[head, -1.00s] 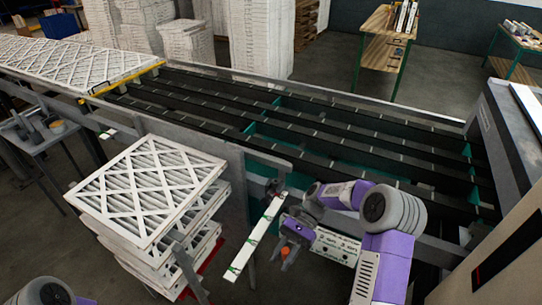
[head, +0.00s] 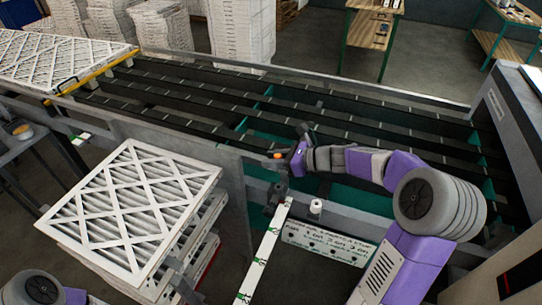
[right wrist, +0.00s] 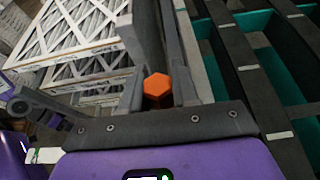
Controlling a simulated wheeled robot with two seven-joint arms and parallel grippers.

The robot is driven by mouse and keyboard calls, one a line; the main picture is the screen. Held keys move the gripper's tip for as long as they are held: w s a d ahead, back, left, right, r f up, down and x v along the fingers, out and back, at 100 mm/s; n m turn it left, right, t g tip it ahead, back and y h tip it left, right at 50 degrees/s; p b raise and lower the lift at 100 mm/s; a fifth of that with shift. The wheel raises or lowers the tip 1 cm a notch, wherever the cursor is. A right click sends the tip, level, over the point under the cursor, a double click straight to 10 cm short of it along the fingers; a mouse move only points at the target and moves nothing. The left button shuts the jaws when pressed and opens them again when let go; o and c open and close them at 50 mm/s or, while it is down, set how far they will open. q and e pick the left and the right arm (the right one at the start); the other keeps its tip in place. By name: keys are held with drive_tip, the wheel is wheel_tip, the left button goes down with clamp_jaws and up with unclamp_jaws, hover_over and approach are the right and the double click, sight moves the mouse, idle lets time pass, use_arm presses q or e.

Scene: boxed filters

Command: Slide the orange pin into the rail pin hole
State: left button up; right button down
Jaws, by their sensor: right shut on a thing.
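The orange pin (head: 277,155) is at the tip of my right gripper (head: 283,157), over the conveyor's front side. In the right wrist view its hexagonal orange head (right wrist: 157,84) sits between the two dark fingers of that gripper (right wrist: 158,97), which is shut on it. The white rail (head: 262,252) with green marks slopes down toward the viewer from a dark bracket (head: 277,195). The pin is above and apart from this bracket. I cannot make out the rail pin hole. Of my left arm only a rounded part shows at the lower left; its gripper is out of view.
A stack of white-framed filters (head: 130,215) stands left of the rail. A white placard (head: 325,243) with print and dark holes hangs on the conveyor's front, below a small white cylinder (head: 316,207). Dark conveyor strips (head: 330,125) lie behind the gripper.

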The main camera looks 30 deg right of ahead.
drive_tip(key=shift+s+d, duration=0.15)
drive_tip(key=shift+s, duration=0.05)
drive_tip(key=b, duration=0.4)
hover_over(275, 185)
wheel_tip(275, 185, down, 6)
drive_tip(key=shift+r, duration=0.2)
drive_tip(key=shift+f, duration=0.1)
drive_tip(key=shift+p, duration=0.4)
idle(1.4)
drive_tip(key=shift+f+b, duration=1.15)
drive_tip(key=shift+f, duration=0.4)
drive_tip(key=shift+r, duration=0.25)
drive_tip(key=shift+r+p, duration=1.05)
drive_tip(key=shift+p, duration=0.15)
drive_tip(key=shift+p, duration=0.3)
idle(1.0)
drive_tip(key=shift+f+b, duration=0.4)
drive_tip(key=shift+f, duration=0.2)
